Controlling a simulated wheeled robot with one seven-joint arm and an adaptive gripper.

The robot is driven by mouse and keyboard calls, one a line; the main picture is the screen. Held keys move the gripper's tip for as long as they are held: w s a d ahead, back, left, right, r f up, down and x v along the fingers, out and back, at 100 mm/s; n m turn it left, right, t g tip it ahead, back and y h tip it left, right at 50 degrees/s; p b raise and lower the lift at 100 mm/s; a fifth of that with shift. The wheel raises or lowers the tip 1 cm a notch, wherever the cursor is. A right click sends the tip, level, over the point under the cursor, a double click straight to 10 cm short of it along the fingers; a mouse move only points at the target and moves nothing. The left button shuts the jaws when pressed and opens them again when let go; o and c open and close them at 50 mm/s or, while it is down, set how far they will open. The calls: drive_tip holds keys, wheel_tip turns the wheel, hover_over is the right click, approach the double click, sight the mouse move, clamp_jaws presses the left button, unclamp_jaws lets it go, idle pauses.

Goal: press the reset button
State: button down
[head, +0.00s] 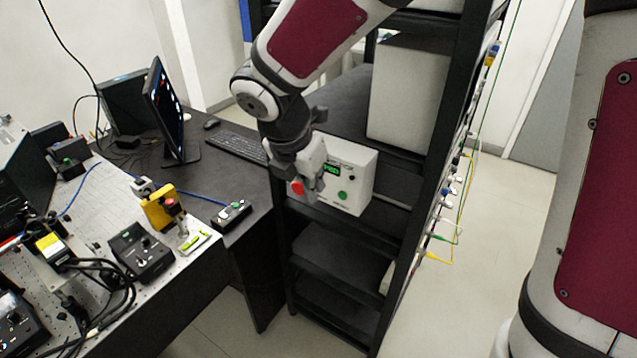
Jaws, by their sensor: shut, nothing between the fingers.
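A white control box (352,172) stands on the black shelf rack, with a small green display (333,169) and a round green button (342,195) on its front. A red button (297,187) shows at the box's left side, right by my fingers. I cannot read the labels, so I cannot tell which button is the reset button. My gripper (311,190) is shut and empty, in front of the left part of the box, and hides some of it. I cannot tell whether the fingers touch the box or a button.
The black rack (430,170) holds a larger white box (411,95) behind. At left, an optical bench (110,200) carries several devices, cables and a yellow box (158,207). A monitor (165,110) and keyboard (238,148) stand on the dark desk. Open floor (470,270) lies right of the rack.

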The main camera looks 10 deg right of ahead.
approach(333, 199)
drive_tip(key=s+a+f, duration=0.2)
drive_tip(key=s+f, duration=0.2)
drive_tip(key=s, duration=0.1)
drive_tip(key=shift+w+d+f, duration=0.25)
drive_tip(key=shift+w+d, duration=0.5)
drive_tip(key=shift+w+d+f, duration=0.25)
drive_tip(key=shift+w+d, duration=0.5)
drive_tip(key=shift+w, duration=0.05)
drive_tip(key=shift+d, duration=0.1)
